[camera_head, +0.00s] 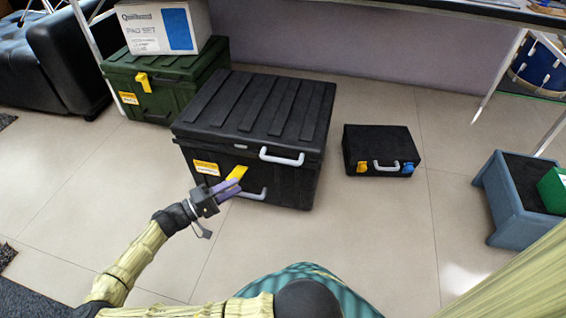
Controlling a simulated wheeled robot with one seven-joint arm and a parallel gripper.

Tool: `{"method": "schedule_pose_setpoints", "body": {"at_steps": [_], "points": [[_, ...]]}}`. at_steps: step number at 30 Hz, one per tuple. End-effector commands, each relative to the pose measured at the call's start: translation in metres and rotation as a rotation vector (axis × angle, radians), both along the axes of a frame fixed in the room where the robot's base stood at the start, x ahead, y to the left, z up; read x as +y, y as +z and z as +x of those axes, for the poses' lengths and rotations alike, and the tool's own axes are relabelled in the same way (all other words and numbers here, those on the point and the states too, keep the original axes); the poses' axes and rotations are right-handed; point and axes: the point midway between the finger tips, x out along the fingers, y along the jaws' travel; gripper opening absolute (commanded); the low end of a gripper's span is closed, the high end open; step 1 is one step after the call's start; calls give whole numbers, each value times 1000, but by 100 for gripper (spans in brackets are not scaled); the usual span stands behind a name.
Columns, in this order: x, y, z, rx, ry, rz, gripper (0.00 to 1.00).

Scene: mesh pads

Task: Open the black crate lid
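The large black crate (295,182) stands on the tiled floor in the middle of the view. Its ribbed black lid (262,103) lies flat on top and looks closed. A white handle (282,157) sits on the lid's front edge, and a second white handle (250,194) sits lower on the front face. A yellow latch (238,173) sticks out from the front, left of the upper handle. My gripper (237,186) is in front of the crate, with its purple fingers at or just below the latch. I cannot tell whether they touch it or how far apart they are.
A green crate (188,75) with a white carton (165,28) on it stands behind left. A small black case (381,150) lies to the right. A blue-grey stool or bin (500,205) stands far right. A table edge crosses the top right. Floor in front is mostly clear.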

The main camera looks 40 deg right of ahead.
Motion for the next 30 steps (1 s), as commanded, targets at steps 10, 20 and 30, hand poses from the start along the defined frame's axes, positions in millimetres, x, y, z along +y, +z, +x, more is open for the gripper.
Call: {"method": "schedule_pose_setpoints", "body": {"at_steps": [10, 20, 30], "points": [[-29, 5, -6, 1, -4, -1, 36], [-86, 12, -18, 2, -4, -1, 36], [-144, 19, -29, 2, -4, 0, 36]]}}
